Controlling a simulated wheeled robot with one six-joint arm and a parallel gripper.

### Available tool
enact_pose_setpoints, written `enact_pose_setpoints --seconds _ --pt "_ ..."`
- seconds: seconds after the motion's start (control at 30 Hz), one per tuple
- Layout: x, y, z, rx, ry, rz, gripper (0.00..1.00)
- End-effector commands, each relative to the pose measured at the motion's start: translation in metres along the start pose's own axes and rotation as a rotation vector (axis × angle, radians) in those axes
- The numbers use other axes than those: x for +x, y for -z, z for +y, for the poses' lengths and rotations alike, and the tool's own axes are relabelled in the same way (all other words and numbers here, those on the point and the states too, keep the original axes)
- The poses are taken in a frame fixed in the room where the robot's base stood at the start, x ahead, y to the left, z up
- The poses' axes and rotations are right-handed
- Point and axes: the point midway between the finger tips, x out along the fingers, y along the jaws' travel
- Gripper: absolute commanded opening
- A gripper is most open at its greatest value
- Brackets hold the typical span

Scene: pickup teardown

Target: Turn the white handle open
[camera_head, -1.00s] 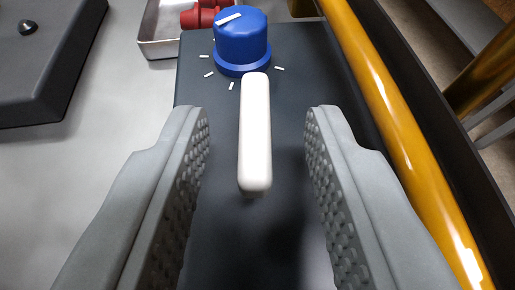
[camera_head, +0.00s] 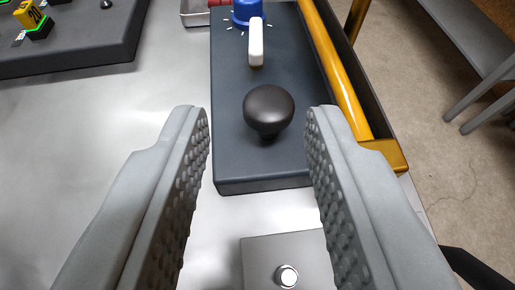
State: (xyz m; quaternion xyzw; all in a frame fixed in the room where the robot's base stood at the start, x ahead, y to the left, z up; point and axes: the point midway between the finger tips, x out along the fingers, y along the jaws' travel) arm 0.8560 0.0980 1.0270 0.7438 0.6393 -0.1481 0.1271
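The white handle (camera_head: 256,43) is a short bar on a dark grey panel box (camera_head: 235,150). It points along the box, toward me, at the top middle of the view. My gripper (camera_head: 258,115) is open, with nothing between its fingers. The fingers stand apart on either side of a black round knob (camera_head: 268,106), as seen in the picture; whether they are level with it I cannot tell. The white handle is farther off, beyond the fingertips.
A blue dial (camera_head: 246,12) with white tick marks sits just behind the handle. A yellow rail (camera_head: 335,66) runs along the box's right side. A grey plate with a silver button (camera_head: 286,276) lies nearer. Another dark panel (camera_head: 90,40) is at upper left. Bare grey table lies between.

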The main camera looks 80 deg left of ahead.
Motion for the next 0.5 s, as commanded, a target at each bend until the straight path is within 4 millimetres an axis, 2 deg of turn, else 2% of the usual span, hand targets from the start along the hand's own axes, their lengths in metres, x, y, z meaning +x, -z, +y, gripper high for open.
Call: enact_pose_setpoints --seconds 0.03,0.2,0.5 --pt "-0.010 0.000 0.001 0.000 -0.002 0.000 0.33" --pt "-0.030 0.000 0.000 0.000 -0.001 0.001 0.33" --pt "-0.041 0.000 0.000 0.000 0.000 0.001 0.33"
